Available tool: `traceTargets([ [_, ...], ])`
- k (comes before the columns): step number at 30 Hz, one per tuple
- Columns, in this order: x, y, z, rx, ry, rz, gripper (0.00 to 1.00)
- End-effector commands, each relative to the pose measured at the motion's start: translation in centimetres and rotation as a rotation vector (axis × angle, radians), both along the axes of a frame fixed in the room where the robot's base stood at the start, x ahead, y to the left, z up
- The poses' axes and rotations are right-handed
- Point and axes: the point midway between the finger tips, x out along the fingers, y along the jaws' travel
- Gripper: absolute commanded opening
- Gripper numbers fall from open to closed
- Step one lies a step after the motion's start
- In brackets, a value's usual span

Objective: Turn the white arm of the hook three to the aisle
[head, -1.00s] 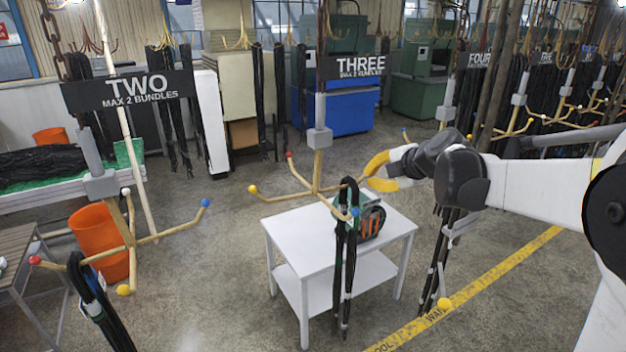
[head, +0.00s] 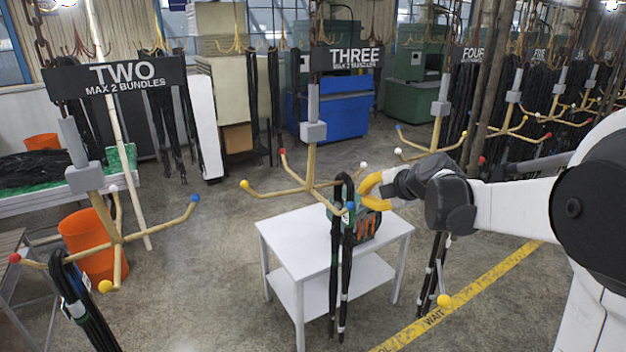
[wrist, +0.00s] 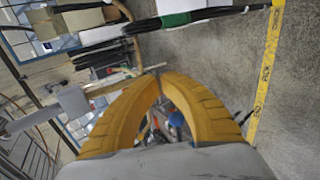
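Hook three (head: 311,178) hangs under the THREE sign (head: 354,58), with pale arms spreading from a grey block. Its white-tipped arm (head: 363,165) points back right; the tip shows just above my gripper, and part of the arm is hard to make out. The other tips are yellow at left, red at back and blue in front. A black hose bundle (head: 336,262) hangs on the blue-tipped arm. My gripper (head: 372,188) is beside the white tip, to its lower right. In the wrist view my yellow fingers (wrist: 157,77) meet at their tips, with nothing visibly held. Contact with the arm is unclear.
A white table (head: 285,238) with a green and orange item stands below hook three. Hook two (head: 118,238), carrying a hose bundle, hangs at left. Hook four (head: 436,150) hangs at back right, and more black hoses hang near my arm. A yellow floor line (head: 480,282) runs at right.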

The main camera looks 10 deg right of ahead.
Motion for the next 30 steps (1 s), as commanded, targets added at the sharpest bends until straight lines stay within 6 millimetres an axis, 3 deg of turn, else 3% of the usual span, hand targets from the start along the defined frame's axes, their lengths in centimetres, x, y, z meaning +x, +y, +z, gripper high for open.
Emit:
traceTargets([
  [4,0.0,0.0,-1.6,0.0,0.0,0.0,0.0],
  [30,-2.7,7.5,-1.2,-0.001,0.001,0.003,0.0],
])
